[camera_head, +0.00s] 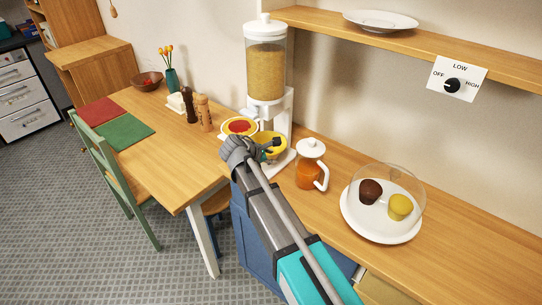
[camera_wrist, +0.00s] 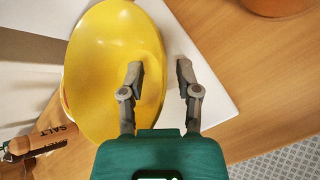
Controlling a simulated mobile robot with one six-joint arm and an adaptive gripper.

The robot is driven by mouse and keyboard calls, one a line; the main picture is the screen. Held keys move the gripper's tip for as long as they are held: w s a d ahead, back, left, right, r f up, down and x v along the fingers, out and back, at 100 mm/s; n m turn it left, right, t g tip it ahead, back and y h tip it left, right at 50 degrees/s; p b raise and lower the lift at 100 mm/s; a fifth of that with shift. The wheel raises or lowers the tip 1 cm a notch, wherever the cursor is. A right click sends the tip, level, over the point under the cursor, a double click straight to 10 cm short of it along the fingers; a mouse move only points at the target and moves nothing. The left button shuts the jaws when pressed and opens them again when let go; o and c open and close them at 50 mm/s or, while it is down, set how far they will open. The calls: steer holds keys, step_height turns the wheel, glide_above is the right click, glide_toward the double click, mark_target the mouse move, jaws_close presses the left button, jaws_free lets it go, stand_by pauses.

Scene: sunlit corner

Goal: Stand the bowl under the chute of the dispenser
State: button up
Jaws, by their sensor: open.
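The yellow bowl (camera_head: 268,152) is at the white base (camera_head: 284,163) of the dispenser (camera_head: 266,72), below its chute in the head view. In the wrist view the bowl (camera_wrist: 108,45) is large, with the white base (camera_wrist: 205,92) under and beside it. My gripper (camera_wrist: 161,72) is open. One finger overlaps the inside of the bowl and the other is outside, with the rim between them. In the head view my gripper (camera_head: 271,145) partly hides the bowl. Whether the fingers touch the rim cannot be told.
A round dish with a red middle (camera_head: 240,126) is left of the bowl. Salt and pepper mills (camera_head: 204,112) stand farther left. A jug of orange drink (camera_head: 310,165) and a domed cake plate (camera_head: 382,222) stand right. A shelf (camera_head: 430,52) overhangs the counter.

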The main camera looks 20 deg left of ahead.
steer(key=p+v, duration=0.6)
steer(key=v, duration=0.5)
steer(key=shift+p, duration=0.35)
steer(key=shift+s, duration=0.15)
stand_by(1.1)
